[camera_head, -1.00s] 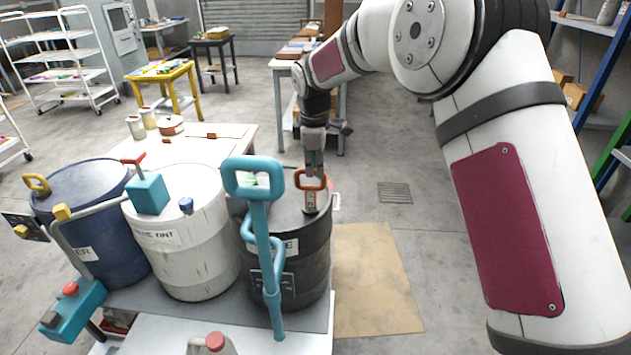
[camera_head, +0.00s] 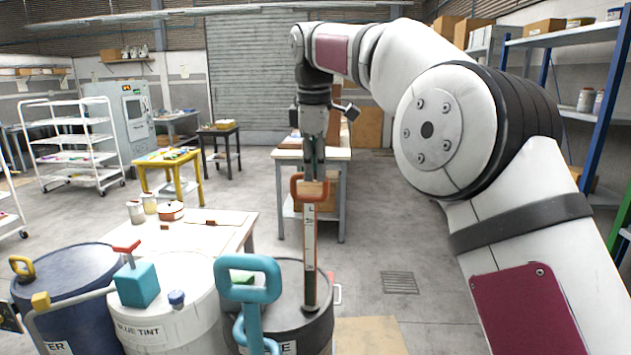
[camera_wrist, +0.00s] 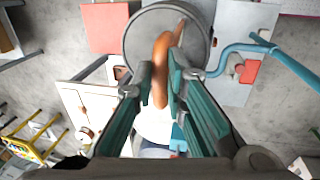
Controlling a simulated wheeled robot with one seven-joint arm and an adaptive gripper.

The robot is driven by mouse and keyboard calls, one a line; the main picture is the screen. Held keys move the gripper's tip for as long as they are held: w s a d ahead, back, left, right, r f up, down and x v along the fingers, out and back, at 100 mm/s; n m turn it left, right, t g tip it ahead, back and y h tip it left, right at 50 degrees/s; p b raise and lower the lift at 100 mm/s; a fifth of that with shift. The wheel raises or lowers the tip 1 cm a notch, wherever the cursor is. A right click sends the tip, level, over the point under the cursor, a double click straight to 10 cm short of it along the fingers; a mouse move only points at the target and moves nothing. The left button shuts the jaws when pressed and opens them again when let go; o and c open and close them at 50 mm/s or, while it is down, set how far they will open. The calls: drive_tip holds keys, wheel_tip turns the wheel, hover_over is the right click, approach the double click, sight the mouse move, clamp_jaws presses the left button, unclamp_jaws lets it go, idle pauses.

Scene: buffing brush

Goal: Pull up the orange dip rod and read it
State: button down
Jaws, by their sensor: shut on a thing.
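The orange dip rod handle (camera_head: 310,189) is a loop at the top of a pale flat rod (camera_head: 310,245) with dark marks and orange edges. The rod stands upright, and its lower end sits at the top of the dark drum (camera_head: 290,330). The marks are too small to read clearly. My gripper (camera_head: 315,176) is shut on the orange handle from above. In the wrist view the handle (camera_wrist: 161,70) shows between the two fingers, above the drum's round top (camera_wrist: 200,45).
A teal pump handle (camera_head: 248,280) rises just left of the rod. A white drum (camera_head: 190,330) with a teal box (camera_head: 136,285) and a blue drum (camera_head: 60,285) stand further left. A white table (camera_head: 225,228) is behind. Open floor lies to the right.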

drive_tip(key=shift+r, duration=0.35)
drive_tip(key=c, duration=1.6)
unclamp_jaws()
drive_tip(key=shift+f, duration=0.15)
